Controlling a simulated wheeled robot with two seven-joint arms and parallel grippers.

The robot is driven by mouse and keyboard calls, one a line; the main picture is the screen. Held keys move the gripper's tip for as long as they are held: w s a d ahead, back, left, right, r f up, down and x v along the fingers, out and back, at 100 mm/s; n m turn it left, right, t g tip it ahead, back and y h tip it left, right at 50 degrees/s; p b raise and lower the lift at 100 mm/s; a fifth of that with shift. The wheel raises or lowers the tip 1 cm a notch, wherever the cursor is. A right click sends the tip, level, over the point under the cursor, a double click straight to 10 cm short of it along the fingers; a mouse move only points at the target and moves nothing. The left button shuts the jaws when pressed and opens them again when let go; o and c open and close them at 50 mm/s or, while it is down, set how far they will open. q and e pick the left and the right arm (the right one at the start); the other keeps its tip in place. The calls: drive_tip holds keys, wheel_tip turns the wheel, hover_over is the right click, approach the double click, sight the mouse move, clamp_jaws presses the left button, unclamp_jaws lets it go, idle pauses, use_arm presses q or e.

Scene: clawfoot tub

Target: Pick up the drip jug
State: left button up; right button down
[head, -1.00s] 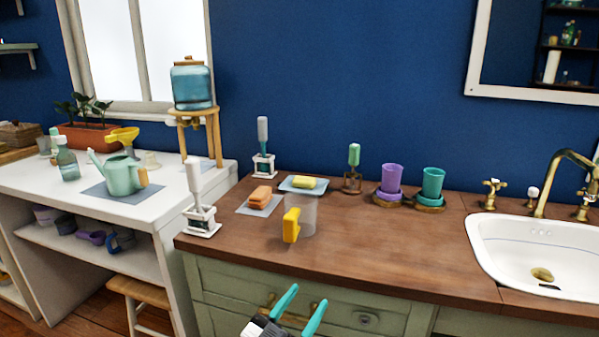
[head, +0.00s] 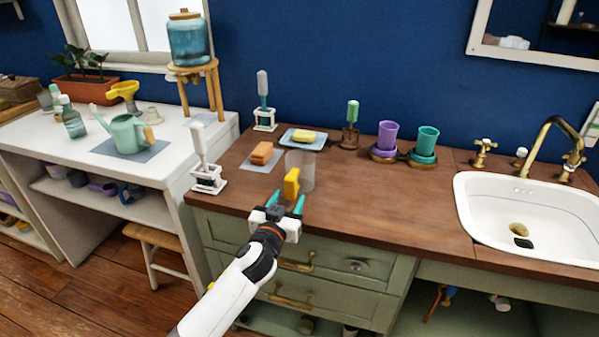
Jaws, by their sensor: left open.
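The drip jug, a clear see-through jug (head: 305,170) with a yellow handle (head: 291,184), stands upright near the front edge of the wooden counter. Its handle faces me. My left gripper (head: 286,201) is open, its two teal fingers pointing at the handle from the front. The fingertips are just short of the handle or beside its lower end; I cannot tell which. Nothing is held. My right gripper is out of view.
An orange sponge (head: 262,153) and a yellow soap bar (head: 303,136) lie behind the jug. A white-handled brush in a holder (head: 208,180) stands left. Purple (head: 388,136) and teal (head: 426,142) cups stand at the back. The counter (head: 400,195) right of the jug is clear.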

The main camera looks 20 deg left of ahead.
sight(289, 194)
use_arm(q)
drive_tip(key=w, duration=0.5)
drive_tip(key=shift+a+r, duration=0.1)
drive_tip(key=shift+r, duration=0.05)
drive_tip(key=shift+s, duration=0.1)
clamp_jaws()
